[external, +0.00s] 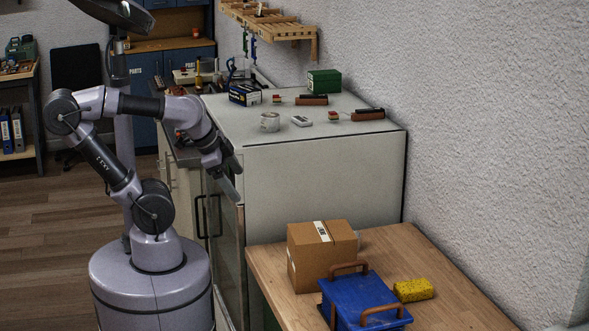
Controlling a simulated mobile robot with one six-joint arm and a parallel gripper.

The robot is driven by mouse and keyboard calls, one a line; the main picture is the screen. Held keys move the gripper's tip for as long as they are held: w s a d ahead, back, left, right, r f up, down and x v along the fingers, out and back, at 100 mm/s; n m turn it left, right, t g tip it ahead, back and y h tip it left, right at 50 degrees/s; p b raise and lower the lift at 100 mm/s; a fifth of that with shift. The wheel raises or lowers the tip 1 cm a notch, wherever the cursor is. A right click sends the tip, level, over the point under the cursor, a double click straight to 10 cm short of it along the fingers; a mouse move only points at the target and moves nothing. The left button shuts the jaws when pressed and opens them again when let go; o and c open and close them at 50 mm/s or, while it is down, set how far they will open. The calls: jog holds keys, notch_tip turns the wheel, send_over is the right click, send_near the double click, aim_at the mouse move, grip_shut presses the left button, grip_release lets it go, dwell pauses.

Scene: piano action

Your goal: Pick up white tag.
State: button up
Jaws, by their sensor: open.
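A small flat white piece (301,121) with grey marks lies on top of the white cabinet, near its front edge; it may be the white tag, but it is too small to be sure. A white label (322,231) also shows on the cardboard box. My gripper (232,184) is open and points down in front of the cabinet's left front corner, below the level of its top. It is apart from the white piece, to its left and lower. I see nothing between the fingers.
A wooden table (450,305) holds the cardboard box (305,262), a blue toolbox (350,298) and a yellow sponge (413,290).

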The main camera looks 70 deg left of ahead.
notch_tip(320, 180, up, 22)
jog(key=n+g+h+p, duration=0.1)
jog(key=n+p, duration=0.5)
jog(key=p, duration=1.8)
send_over(301, 119)
jog(key=s, duration=0.8)
jog(key=x, duration=0.6)
jog(key=d+x, duration=0.1)
jog(key=x, duration=1.1)
jog(key=shift+d+f, duration=0.2)
jog(key=shift+f, duration=0.05)
jog(key=shift+r, duration=0.1)
jog(key=shift+c, duration=0.4)
jog(key=c, duration=1.3)
